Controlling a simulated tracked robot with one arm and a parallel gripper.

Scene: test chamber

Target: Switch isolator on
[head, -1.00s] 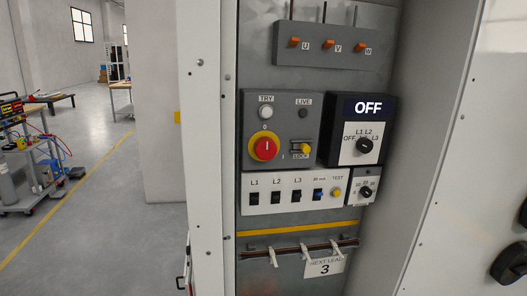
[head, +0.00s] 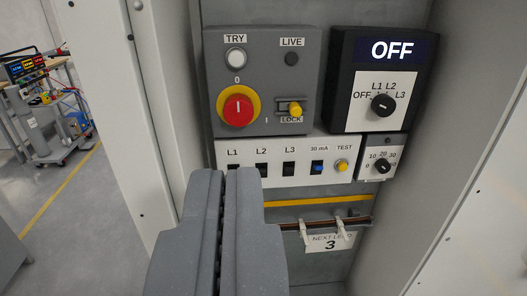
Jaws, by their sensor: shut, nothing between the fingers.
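The isolator is a red rotary knob (head: 238,106) on a yellow ring, on a grey box with a 0 mark above it and an I mark to its lower right. Its white pointer line stands upright, toward 0. A yellow LOCK slider (head: 294,108) sits to its right. A white TRY button (head: 236,59) and a dark LIVE lamp (head: 291,59) are above. My gripper (head: 234,175) is shut and empty, below the knob in the picture.
A black box with an OFF display (head: 392,50) and a selector knob (head: 383,105) is right of the isolator. Below are the breaker strip (head: 325,176), a small dial (head: 382,166) and a NEXT LEAD 3 tag (head: 330,243). Cabinet side walls (head: 470,150) flank the panel.

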